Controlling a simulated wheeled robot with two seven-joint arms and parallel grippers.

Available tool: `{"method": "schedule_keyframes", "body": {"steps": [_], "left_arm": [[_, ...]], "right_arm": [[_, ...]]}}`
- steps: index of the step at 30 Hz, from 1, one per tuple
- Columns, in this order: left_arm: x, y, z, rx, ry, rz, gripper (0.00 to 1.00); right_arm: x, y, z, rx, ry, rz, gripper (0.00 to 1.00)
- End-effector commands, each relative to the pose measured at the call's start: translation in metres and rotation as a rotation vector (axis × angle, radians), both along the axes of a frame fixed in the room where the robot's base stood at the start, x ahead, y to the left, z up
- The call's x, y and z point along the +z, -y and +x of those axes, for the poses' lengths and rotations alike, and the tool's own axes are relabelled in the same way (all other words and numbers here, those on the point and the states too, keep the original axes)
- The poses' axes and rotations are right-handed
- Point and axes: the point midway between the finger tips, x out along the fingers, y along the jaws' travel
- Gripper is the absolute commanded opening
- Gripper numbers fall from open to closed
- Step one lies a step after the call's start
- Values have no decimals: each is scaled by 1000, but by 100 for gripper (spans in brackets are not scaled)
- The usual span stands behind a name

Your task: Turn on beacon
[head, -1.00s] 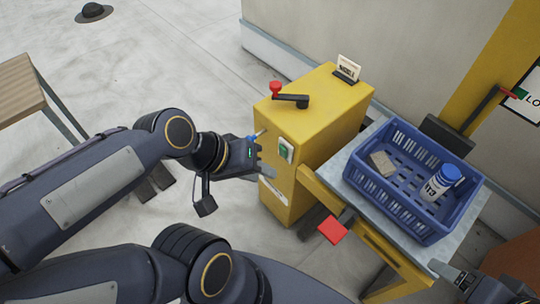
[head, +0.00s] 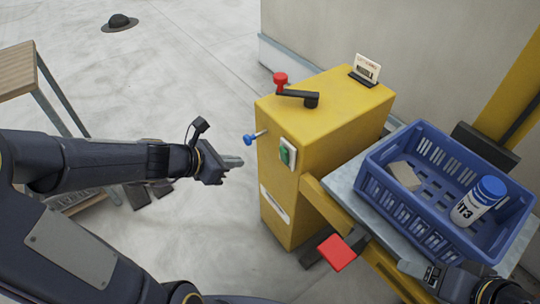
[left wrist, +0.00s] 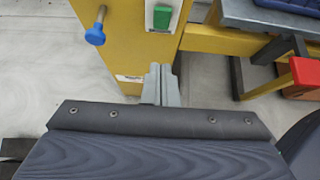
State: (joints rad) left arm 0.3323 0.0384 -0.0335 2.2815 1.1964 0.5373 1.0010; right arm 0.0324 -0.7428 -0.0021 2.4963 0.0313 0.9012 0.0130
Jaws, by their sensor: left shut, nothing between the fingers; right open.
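A yellow cabinet (head: 325,130) stands in the middle of the head view. Its front has a green switch (head: 288,152) on a pale plate and a blue-knobbed lever (head: 250,139) sticking out to the left. My left gripper (head: 238,162) is shut and empty, left of the cabinet, below the blue knob and apart from it. In the left wrist view its closed fingers (left wrist: 161,82) sit below the green switch (left wrist: 162,18) and the blue knob (left wrist: 95,36). My right gripper (head: 432,276) is open and empty beside the crate. I cannot identify a beacon.
A red-knobbed black crank (head: 297,95) and a small card stand (head: 365,69) are on the cabinet's top. A blue crate (head: 385,217) on a side table holds a blue-capped bottle (head: 479,201). A red pad (head: 336,252) juts out low in front.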

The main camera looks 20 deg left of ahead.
Motion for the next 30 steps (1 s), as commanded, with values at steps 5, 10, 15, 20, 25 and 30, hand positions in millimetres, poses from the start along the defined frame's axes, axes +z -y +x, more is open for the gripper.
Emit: {"method": "schedule_keyframes", "body": {"steps": [5,10,15,20,25,30], "left_arm": [[-4,3,3,-3,1,1,0],[-21,16,17,-7,-1,-1,0],[-45,34,41,-9,0,0,0],[-63,51,62,-8,1,1,0],[-54,66,83,-7,2,1,0],[-52,74,93,-5,1,2,0]], "right_arm": [[-4,0,0,0,0,0,76],[-18,0,0,0,0,0,76],[-38,0,0,0,0,0,76],[-54,0,0,0,0,0,76],[-46,0,0,0,0,0,76],[-45,0,0,0,0,0,76]]}}
